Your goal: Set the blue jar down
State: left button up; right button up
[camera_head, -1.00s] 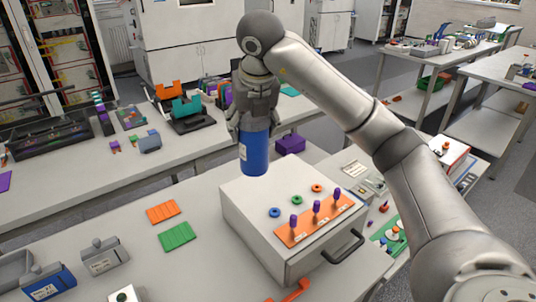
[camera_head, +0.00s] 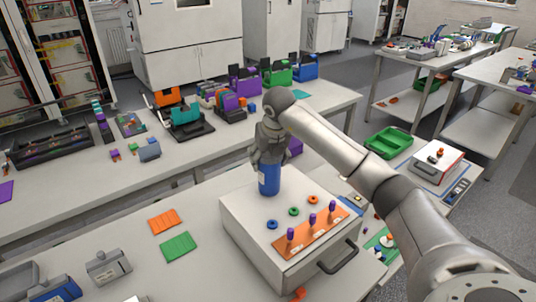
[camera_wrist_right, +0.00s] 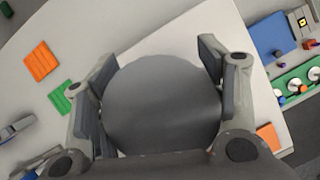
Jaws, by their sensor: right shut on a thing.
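The blue jar (camera_head: 268,181) is upright at the back left corner of the white box's top (camera_head: 238,212). Its base looks to be at or just above that top; I cannot tell if it touches. My right gripper (camera_head: 268,158) is shut on the upper part of the jar from above. In the right wrist view, the jar's dark round lid (camera_wrist_right: 162,102) fills the space between the two fingers. My left gripper is not in view.
The box top also carries blue, green and orange rings (camera_head: 293,211) and an orange plate (camera_head: 305,237) with purple pegs. A black handle (camera_head: 338,258) is on its front. Orange (camera_head: 165,220) and green (camera_head: 178,246) mats lie left of it.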

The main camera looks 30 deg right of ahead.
jog(key=shift+f, duration=0.1)
jog(key=shift+f, duration=0.2)
jog(key=o, duration=1.5)
jog(key=shift+r, duration=0.15)
jog(key=b+v, duration=0.3)
jog(key=v, duration=0.9)
jog(key=shift+s+a, duration=0.1)
